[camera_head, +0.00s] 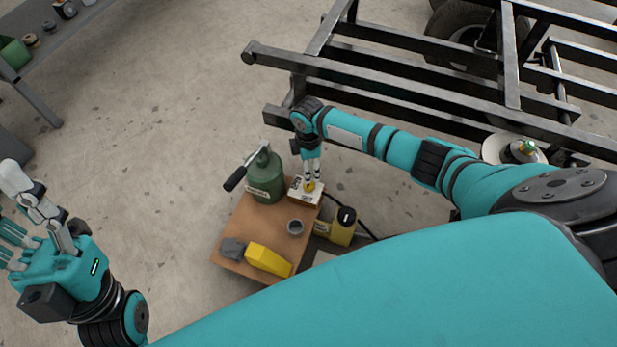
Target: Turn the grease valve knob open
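A small yellow knob (310,187) sits on a pale box (298,196) at the back right corner of a brown wooden table top (236,222). I take it for the grease valve knob. My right gripper (312,178) points down right over it, with its two fingers close together at the knob. Whether the fingertips grip the knob or only hover at it is too small to tell. My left gripper (22,215) is at the far left, well away from the table, with its fingers spread and nothing between them.
A green canister (265,180) with a black-handled lever stands left of the box. A grey cup (295,227), a yellow object (268,260) and a grey lump (232,248) lie in front. A yellow-black container (343,226) stands to the right. A dark metal frame (400,85) runs behind.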

